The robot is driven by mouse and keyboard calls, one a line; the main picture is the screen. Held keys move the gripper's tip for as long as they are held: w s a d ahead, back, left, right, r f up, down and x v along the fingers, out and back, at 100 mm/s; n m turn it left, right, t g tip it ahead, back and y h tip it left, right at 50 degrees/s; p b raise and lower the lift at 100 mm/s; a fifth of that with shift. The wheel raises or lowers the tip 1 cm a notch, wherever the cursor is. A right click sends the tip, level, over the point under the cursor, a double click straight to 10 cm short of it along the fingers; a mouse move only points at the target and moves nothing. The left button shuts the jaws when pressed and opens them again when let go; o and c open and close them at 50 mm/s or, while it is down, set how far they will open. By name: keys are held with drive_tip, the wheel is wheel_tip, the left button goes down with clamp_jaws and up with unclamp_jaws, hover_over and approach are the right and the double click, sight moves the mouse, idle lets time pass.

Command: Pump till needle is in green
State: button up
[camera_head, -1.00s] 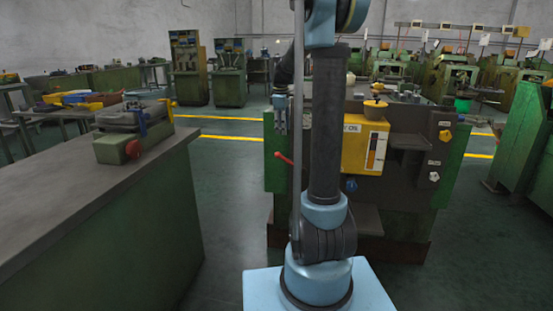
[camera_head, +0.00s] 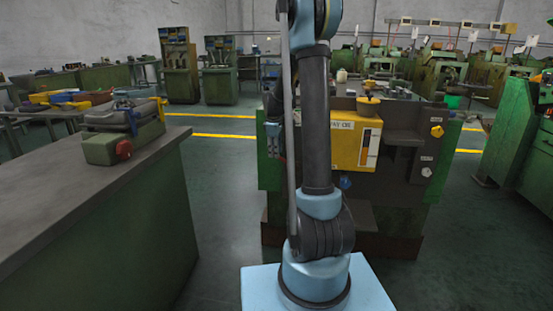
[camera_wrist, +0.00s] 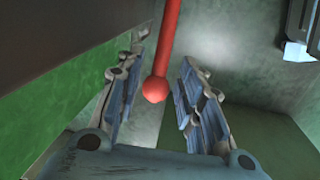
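The yellow oil box (camera_head: 345,140) with a "WAY OIL" label is on the front of the machine, right of my arm in the head view. A narrow gauge strip (camera_head: 371,148) shows on it; its needle is too small to read. My gripper (camera_wrist: 160,62) is open in the wrist view, with a finger on each side. A red lever (camera_wrist: 169,35) with a ball end (camera_wrist: 155,89) reaches between the fingers, and neither finger is clearly shut on it. In the head view my gripper (camera_head: 273,140) hangs at the machine's left edge, and the lever is hidden.
The green machine (camera_head: 405,145) stands just beyond my base. A grey-topped workbench (camera_head: 90,175) with a vise-like tool (camera_head: 122,130) is at left. Dark floor (camera_head: 222,200) lies open between them. More green machines (camera_head: 525,130) stand at right.

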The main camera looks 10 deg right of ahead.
sight(284, 161)
drive_tip(key=shift+w+d+f, duration=0.1)
drive_tip(key=shift+w+f, duration=0.05)
drive_tip(key=shift+f, duration=0.8)
drive_tip(key=shift+w+d+f, duration=0.1)
drive_tip(key=shift+f, duration=0.8)
drive_tip(key=shift+a, duration=0.1)
clamp_jaws()
